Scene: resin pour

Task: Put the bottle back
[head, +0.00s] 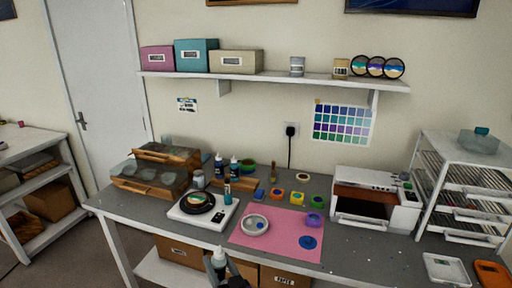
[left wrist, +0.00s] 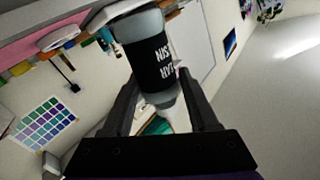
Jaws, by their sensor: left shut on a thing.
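My left gripper (head: 226,272) is low in the head view, in front of the table's front edge. It is shut on a bottle (head: 219,258) with a pale top. In the left wrist view the bottle (left wrist: 152,62) is translucent grey with a black label and white lettering. It sits between the two dark fingers (left wrist: 160,100). Two dark bottles (head: 219,167) with pale caps stand at the back of the table by a wooden holder (head: 246,185). My right gripper is in neither view.
A pink mat (head: 280,247) with a round grey dish (head: 255,226) lies mid-table. A white scale (head: 182,213) with a round black-rimmed piece stands left of it. Small colored pots (head: 297,198) stand behind the mat. A white oven-like box (head: 372,200) stands at right.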

